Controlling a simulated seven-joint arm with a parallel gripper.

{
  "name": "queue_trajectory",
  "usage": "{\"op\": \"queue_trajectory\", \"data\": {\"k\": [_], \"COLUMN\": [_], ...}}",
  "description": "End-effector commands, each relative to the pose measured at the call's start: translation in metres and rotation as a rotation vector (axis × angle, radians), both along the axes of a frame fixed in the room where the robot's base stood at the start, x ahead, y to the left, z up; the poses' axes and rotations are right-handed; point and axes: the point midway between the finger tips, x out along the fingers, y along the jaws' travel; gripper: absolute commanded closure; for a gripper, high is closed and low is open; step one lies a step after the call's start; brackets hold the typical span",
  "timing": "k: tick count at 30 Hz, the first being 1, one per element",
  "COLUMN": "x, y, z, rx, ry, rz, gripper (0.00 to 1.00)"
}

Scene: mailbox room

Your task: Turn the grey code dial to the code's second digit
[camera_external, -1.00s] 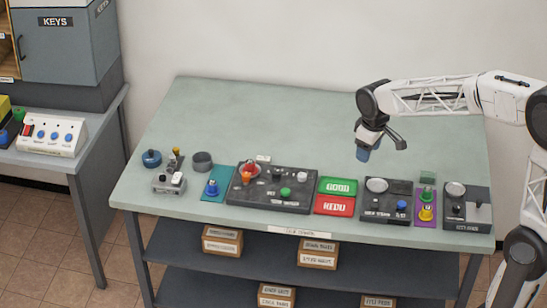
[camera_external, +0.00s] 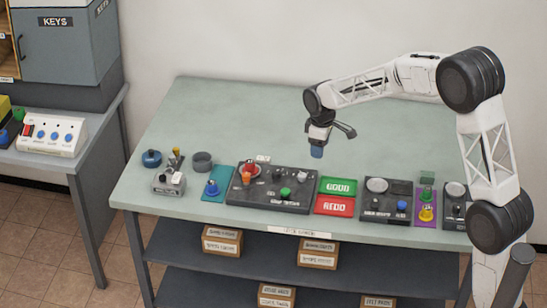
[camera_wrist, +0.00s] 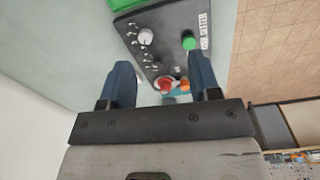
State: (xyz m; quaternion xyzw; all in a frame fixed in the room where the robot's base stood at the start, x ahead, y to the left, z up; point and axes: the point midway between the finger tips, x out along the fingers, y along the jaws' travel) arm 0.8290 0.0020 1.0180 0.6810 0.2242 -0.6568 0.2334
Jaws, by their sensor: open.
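The dark control panel (camera_external: 240,198) lies near the front of the table. A pale grey-white knob, which seems to be the code dial (camera_external: 302,177), stands at its right part. In the wrist view this dial (camera_wrist: 145,37) has small marks around it, too small to read. My gripper (camera_external: 317,151) is open and empty, pointing down above the table, higher than and behind the panel. In the wrist view its blue fingers (camera_wrist: 162,65) are apart, and the dial lies beyond their tips. No code digits are readable.
The panel also carries a green knob (camera_external: 285,192) and a red-orange part (camera_external: 249,170). Green GOOD (camera_external: 338,186) and red REDO (camera_external: 334,205) plates lie to its right, then another dark panel (camera_external: 372,211). The table's back area (camera_external: 240,115) is clear.

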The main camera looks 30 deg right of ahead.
Motion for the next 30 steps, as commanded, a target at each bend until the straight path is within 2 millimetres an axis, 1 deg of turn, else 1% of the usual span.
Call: {"op": "queue_trajectory", "data": {"k": [1,3,9,12,15,20,30], "x": [0.01,0.023,0.056,0.068,0.075,0.08,0.08], "y": [0.0,0.001,0.001,0.002,0.002,0.002,0.002], "z": [-0.01,-0.023,-0.057,-0.069,-0.079,-0.083,-0.084], "rx": [0.0,0.0,-0.001,-0.001,-0.001,-0.001,-0.001], "ry": [0.006,0.012,0.027,0.031,0.035,0.036,0.037], "rz": [0.013,0.032,0.085,0.105,0.118,0.126,0.126], "gripper": [0.43,0.43,0.43,0.43,0.43,0.43,0.43]}}
